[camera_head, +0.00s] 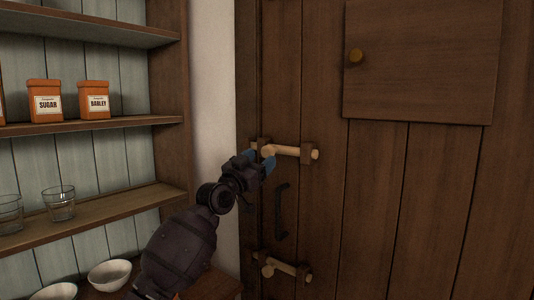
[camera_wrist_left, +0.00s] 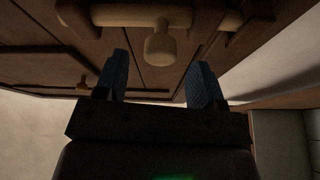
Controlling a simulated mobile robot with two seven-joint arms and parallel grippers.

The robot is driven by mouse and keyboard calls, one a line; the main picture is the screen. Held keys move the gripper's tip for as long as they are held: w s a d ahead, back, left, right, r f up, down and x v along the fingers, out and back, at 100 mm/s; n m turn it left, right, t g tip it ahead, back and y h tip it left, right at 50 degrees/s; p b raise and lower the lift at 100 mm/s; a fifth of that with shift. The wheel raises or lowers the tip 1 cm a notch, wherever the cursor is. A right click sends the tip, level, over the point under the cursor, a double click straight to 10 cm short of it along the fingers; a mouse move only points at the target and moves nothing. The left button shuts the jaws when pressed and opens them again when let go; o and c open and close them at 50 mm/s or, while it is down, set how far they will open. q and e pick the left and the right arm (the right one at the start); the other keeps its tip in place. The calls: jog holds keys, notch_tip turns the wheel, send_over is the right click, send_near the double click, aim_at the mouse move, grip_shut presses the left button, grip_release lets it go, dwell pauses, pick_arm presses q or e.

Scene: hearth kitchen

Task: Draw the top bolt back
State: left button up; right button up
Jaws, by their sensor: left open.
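The top bolt (camera_head: 292,150) is a pale wooden rod lying across the dark plank door, with a short knob near its left end. Its right end passes through a wooden bracket (camera_head: 306,153); its left end is at another bracket (camera_head: 263,143), partly hidden by my gripper. My left gripper (camera_head: 258,159) is at the knob end, its blue fingers apart. In the left wrist view, the knob (camera_wrist_left: 160,49) of the bolt (camera_wrist_left: 125,15) lies between the lines of the two open fingers (camera_wrist_left: 158,80), around their tips. I cannot tell whether they touch it. My right gripper is out of view.
A lower bolt (camera_head: 286,268) and a dark handle (camera_head: 281,211) are on the door below. A closed hatch (camera_head: 420,65) with a brass knob is at upper right. Shelves (camera_head: 100,208) with orange canisters, glasses and bowls stand at left, close to my left arm.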

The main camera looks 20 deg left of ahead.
aim_at(265, 154)
pick_arm(q)
jog(key=x, duration=0.3)
jog(key=shift+w+d+r, duration=0.1)
jog(key=shift+w+r, duration=0.05)
jog(key=shift+w, duration=0.2)
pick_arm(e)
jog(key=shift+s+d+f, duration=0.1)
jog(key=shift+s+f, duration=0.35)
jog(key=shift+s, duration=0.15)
